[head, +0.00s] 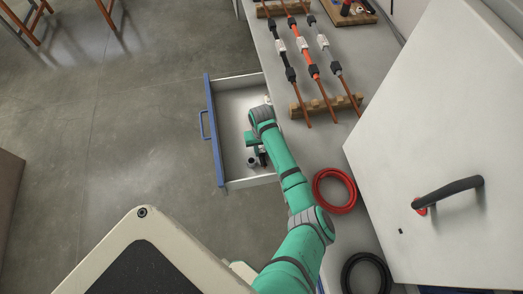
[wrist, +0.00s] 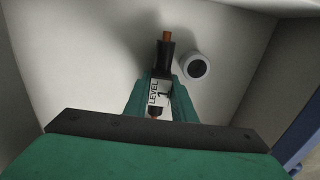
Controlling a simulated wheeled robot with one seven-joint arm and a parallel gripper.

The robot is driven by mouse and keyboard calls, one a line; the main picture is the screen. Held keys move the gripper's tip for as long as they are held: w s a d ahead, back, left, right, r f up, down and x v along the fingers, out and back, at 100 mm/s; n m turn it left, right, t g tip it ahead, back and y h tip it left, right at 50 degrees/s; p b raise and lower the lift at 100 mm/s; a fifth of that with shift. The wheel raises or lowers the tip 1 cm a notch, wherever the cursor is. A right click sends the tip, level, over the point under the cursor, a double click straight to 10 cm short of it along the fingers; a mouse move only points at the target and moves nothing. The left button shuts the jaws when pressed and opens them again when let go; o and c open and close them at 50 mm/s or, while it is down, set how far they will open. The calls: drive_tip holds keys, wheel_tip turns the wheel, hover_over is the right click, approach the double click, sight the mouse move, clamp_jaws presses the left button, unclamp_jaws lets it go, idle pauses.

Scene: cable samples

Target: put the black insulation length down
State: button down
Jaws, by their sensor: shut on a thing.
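The black insulation length (wrist: 166,52) has a copper tip and a white label reading "LEVEL 1". It is between the fingers of my gripper (wrist: 160,92), which is shut on it. In the head view my gripper (head: 258,150) is down in the open drawer (head: 230,105), and the black length (head: 263,158) shows as a small dark piece below it. I cannot tell whether the length touches the drawer floor.
A short grey cylinder with a dark core (wrist: 195,67) is in the drawer, just right of the length. The bench has a red coil (head: 334,172), a black coil (head: 346,276) and several cable samples on a wooden rack (head: 300,110). A white cabinet door (head: 430,130) stands at the right.

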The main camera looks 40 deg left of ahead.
sight(261, 149)
drive_tip(key=shift+f, duration=0.1)
drive_tip(key=c, duration=1.8)
unclamp_jaws()
drive_tip(key=shift+o, duration=0.2)
wheel_tip(261, 149, up, 12)
